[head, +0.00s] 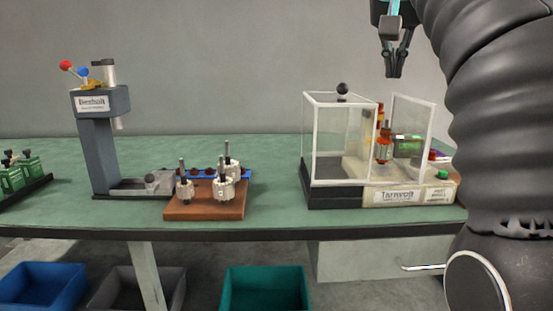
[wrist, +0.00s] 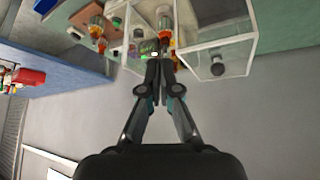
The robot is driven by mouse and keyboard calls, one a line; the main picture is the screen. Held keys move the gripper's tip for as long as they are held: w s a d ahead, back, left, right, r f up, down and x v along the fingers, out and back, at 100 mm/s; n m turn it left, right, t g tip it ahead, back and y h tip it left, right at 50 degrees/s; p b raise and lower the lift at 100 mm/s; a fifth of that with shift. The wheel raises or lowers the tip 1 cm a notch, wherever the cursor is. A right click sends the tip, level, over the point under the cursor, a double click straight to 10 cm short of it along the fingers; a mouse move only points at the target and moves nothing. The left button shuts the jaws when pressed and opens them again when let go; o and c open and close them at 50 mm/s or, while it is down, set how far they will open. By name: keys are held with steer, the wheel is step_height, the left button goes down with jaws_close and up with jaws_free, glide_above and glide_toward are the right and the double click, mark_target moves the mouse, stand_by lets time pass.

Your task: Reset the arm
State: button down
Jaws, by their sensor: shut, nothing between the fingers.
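My gripper (head: 394,64) hangs at the top right in the head view, fingers pointing down, above and apart from the winding machine. In the wrist view my gripper (wrist: 158,66) has its fingers together and holds nothing. The winding machine (head: 410,196) has a clear box with white edges (head: 335,140) and a black knob (head: 342,88) on top. A clear panel stands open at its right. An orange and metal part (head: 384,145) is inside, near a green part. In the wrist view the clear box (wrist: 225,50) appears upside down. My arm hides part of the table's right end.
A grey press (head: 97,145) stands at the left of the green table (head: 275,165). A wooden block (head: 205,208) holds several white armatures on shafts. Green parts (head: 14,175) sit at the far left. Blue (head: 40,285), grey and teal (head: 265,290) bins stand below.

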steer(key=s+a+f+n+y, duration=0.1)
steer(key=s+f, duration=0.5)
steer(key=f, duration=0.8)
steer(key=s+a+f+n+y, duration=0.1)
steer(key=s+f+n, duration=0.1)
steer(key=s+f, duration=0.5)
steer(key=s+a+f+n+y, duration=0.1)
steer(key=s+f, duration=0.5)
steer(key=f, duration=1.4)
steer(key=shift+s+a+f+n, duration=0.25)
steer(key=shift+a+f+n, duration=0.05)
steer(key=shift+f+n, duration=0.1)
